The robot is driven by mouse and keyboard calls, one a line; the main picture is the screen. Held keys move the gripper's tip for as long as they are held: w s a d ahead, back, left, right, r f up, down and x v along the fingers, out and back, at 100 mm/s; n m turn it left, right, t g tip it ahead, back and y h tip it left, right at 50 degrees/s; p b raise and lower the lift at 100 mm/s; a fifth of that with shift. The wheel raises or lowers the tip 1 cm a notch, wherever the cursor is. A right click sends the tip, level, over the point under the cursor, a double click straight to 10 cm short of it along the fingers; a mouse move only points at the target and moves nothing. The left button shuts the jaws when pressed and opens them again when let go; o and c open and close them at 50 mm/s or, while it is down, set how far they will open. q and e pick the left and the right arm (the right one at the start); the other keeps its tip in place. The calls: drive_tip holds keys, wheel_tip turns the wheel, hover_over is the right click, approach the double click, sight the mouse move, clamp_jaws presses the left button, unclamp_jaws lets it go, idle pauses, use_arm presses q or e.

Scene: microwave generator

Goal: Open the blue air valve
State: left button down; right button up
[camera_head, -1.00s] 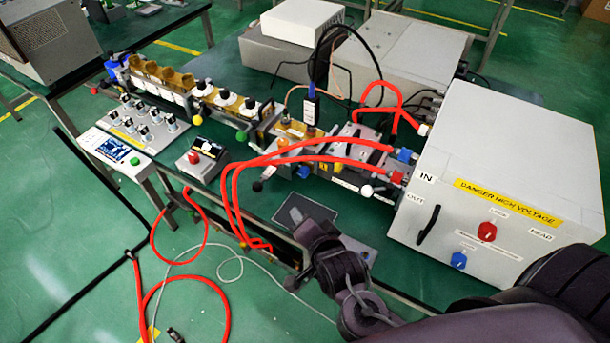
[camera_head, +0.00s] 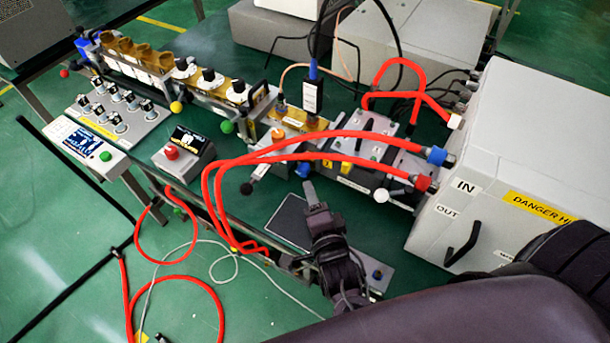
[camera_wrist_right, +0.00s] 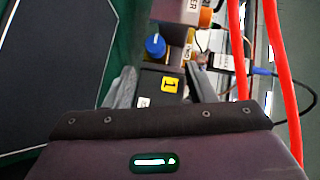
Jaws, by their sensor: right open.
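A small blue knob, which I take as the air valve, shows in the right wrist view (camera_wrist_right: 155,45), upper middle, ahead of the fingers. In the head view the blue knob (camera_head: 303,169) sits at the front of the apparatus, just beyond the fingertips. My right gripper (camera_head: 311,188) reaches up to it from below. In the wrist view my right gripper (camera_wrist_right: 160,86) has its two grey fingers apart, with nothing between them. A dark block with a yellow "1" label (camera_wrist_right: 169,84) lies ahead of the fingers. My left gripper is not in view.
Red hoses (camera_head: 300,150) arch over the apparatus beside the knob. A white high-voltage box (camera_head: 480,190) stands at the right. A dark flat plate (camera_head: 292,221) lies left of my wrist. A control box with a red button (camera_head: 183,156) stands farther left.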

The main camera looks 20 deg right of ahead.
sight(303, 173)
drive_tip(key=x, duration=0.5)
drive_tip(key=p+x, duration=0.1)
drive_tip(key=x, duration=0.2)
drive_tip(key=shift+d+f, duration=0.1)
drive_tip(key=shift+f, duration=0.25)
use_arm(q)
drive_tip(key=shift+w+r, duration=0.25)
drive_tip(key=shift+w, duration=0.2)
use_arm(e)
drive_tip(key=c, duration=1)
drive_tip(key=n+g+p, duration=0.1)
drive_tip(key=p, duration=0.3)
drive_tip(key=r+n+g+p, duration=0.1)
drive_tip(key=g+p, duration=0.1)
drive_tip(key=p, duration=0.2)
drive_tip(key=shift+w+r+h, duration=0.2)
drive_tip(key=shift+h, duration=0.2)
drive_tip(key=shift+f+n+g+p, duration=0.2)
drive_tip(key=shift+n+g+p, duration=0.1)
drive_tip(key=shift+n+g, duration=0.1)
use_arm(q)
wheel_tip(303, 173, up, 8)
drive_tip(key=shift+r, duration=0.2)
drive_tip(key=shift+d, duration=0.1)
use_arm(e)
drive_tip(key=shift+f, duration=0.1)
